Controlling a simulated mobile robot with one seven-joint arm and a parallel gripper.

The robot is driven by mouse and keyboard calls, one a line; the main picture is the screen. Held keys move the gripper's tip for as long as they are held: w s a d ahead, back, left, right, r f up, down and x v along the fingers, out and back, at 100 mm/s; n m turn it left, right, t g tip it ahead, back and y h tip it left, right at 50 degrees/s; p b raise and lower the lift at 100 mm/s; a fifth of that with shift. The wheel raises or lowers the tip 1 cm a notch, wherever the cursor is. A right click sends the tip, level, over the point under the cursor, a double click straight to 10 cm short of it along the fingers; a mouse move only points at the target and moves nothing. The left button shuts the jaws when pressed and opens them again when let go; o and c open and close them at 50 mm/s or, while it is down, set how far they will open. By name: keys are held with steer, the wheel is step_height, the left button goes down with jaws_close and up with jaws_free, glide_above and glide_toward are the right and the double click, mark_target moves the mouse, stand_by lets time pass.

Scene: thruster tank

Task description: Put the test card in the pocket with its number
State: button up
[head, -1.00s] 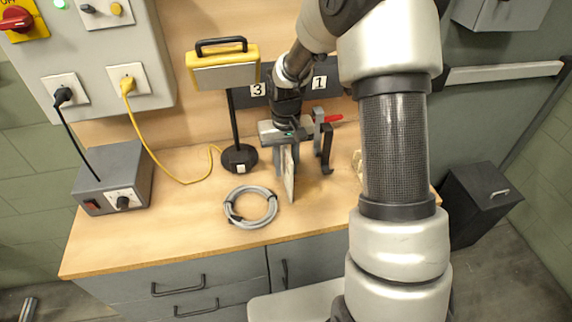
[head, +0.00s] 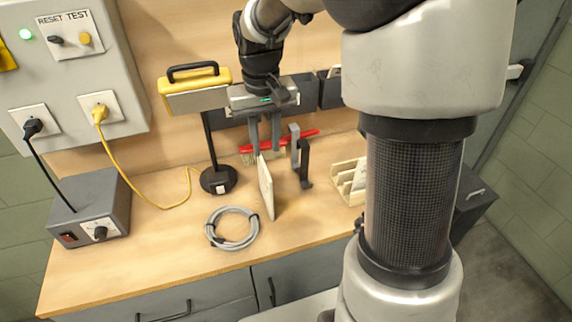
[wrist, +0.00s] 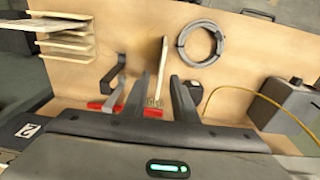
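Dark wall pockets (head: 303,93) are partly hidden behind my gripper. A plate numbered 2 (wrist: 28,130) shows in the wrist view.
A slotted wooden rack (head: 343,186) is farther right. A coiled grey cable (head: 232,228), a yellow lamp on a stand (head: 196,92) and a grey box (head: 92,208) are left.

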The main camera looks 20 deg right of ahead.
steer(key=s+r+t, duration=0.2)
steer(key=s+r, duration=0.3)
steer(key=s, duration=0.4)
steer(key=s+r+t, duration=0.2)
steer(key=s+r, duration=0.2)
steer(key=s, duration=0.6)
steer(key=shift+d+r+t, duration=0.15)
steer(key=shift+r+t, duration=0.15)
steer(key=shift+r, duration=0.1)
steer(key=shift+o, duration=0.5)
steer(key=shift+s+f, duration=0.1)
steer(key=shift+s, duration=0.3)
glide_above(263, 173)
steer(key=s, duration=0.5)
step_height(263, 173, down, 7)
steer(key=shift+g, duration=0.5)
steer(key=b+x, duration=0.1)
steer(key=x, duration=1)
steer(key=shift+w+f+b, duration=0.25)
steer(key=shift+w+b, duration=0.1)
steer(key=shift+b+x, duration=0.7)
steer(key=shift+x, duration=2.15)
steer(key=shift+s, duration=0.1)
steer(key=shift+f, duration=0.25)
